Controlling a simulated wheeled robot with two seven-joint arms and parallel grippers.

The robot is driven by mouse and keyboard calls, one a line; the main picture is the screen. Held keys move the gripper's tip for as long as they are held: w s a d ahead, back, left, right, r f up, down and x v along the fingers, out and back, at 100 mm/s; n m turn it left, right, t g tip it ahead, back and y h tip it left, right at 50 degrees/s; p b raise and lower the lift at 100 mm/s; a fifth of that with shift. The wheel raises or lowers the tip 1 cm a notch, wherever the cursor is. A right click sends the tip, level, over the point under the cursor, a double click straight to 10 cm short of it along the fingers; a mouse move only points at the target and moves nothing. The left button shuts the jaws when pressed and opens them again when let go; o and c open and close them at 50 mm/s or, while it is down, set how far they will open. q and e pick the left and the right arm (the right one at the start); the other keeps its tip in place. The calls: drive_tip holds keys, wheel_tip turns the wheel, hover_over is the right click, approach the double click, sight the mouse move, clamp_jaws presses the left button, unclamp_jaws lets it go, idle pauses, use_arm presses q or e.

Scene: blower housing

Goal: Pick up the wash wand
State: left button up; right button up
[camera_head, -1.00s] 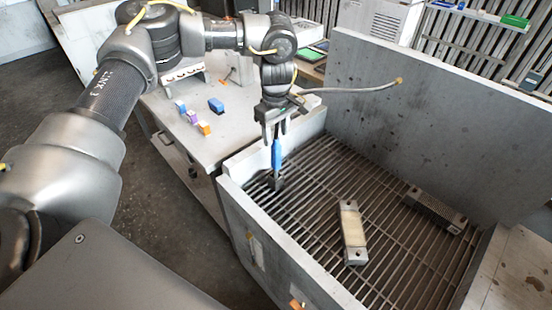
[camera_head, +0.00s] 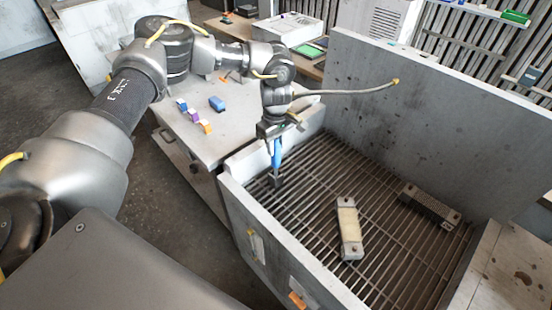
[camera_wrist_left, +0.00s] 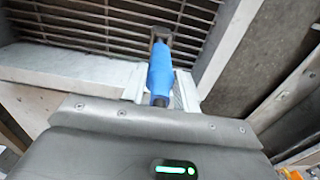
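The wash wand, as I take it, is the blue-handled tool (camera_head: 276,153) standing nearly upright in the grated wash tank near its left wall. Its dark lower end rests at the grate. My left gripper (camera_head: 275,143) is right over it, pointing down, with its fingers on both sides of the upper handle. In the left wrist view the blue handle (camera_wrist_left: 160,72) lies between two pale fingers (camera_wrist_left: 160,88), with what looks like a narrow gap to them, so they seem open around it. My right gripper is not in view.
The tank's grate (camera_head: 315,185) carries a beige-topped block (camera_head: 348,228) and a dark ribbed block (camera_head: 430,204). A grey hose with a brass tip (camera_head: 345,93) arches over the tank. The left bench (camera_head: 215,135) holds small coloured blocks. Tank walls surround the gripper's working space.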

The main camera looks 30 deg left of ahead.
use_arm(q)
clamp_jaws()
drive_tip(key=shift+r, duration=0.1)
drive_tip(key=shift+w+r+b, duration=0.1)
drive_tip(key=shift+r+b, duration=0.2)
drive_tip(key=shift+r, duration=0.05)
wheel_tip(320, 180, up, 8)
drive_tip(key=b, duration=0.3)
drive_tip(key=shift+r, duration=0.6)
